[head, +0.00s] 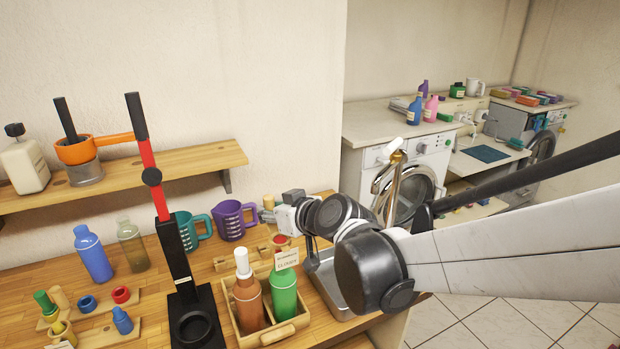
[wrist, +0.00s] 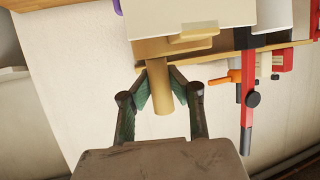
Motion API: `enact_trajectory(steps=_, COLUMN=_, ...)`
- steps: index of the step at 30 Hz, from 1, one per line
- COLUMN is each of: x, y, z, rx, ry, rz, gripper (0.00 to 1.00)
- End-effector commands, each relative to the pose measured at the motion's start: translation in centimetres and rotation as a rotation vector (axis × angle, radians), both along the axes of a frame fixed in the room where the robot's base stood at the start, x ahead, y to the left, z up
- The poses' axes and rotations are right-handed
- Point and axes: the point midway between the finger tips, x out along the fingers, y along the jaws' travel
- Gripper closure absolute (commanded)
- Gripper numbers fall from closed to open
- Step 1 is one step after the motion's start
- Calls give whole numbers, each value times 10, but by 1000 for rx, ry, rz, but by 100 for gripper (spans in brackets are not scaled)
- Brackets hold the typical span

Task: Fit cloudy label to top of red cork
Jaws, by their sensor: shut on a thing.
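My gripper (wrist: 158,82) is shut on a tan round peg (wrist: 160,92) in the wrist view. The peg meets a wooden bar and a pale blank board, which seem to be the cloudy label seen from behind. In the head view the pale cloudy label (head: 287,258), with dark lettering, shows in front of the neck of a green bottle (head: 284,295), slightly tilted. The red cork (head: 281,240) shows just above the label's edge; the label hides its lower part. I cannot tell whether label and cork touch. My fingertips are hard to make out in the head view.
A wooden carrier (head: 272,337) holds the green bottle and a brown bottle (head: 248,300) with a white stopper. A black and red lever press (head: 178,265) stands to the left. A purple jug (head: 232,221) is behind, and a metal tray (head: 325,280) is to the right.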

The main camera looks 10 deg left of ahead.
Motion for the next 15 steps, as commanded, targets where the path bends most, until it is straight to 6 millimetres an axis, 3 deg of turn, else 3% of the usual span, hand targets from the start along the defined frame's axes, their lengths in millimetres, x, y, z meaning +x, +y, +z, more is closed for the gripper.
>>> enact_trajectory(steps=15, x=0, y=0, z=-14, rx=0, ry=0, rz=0, gripper=100)
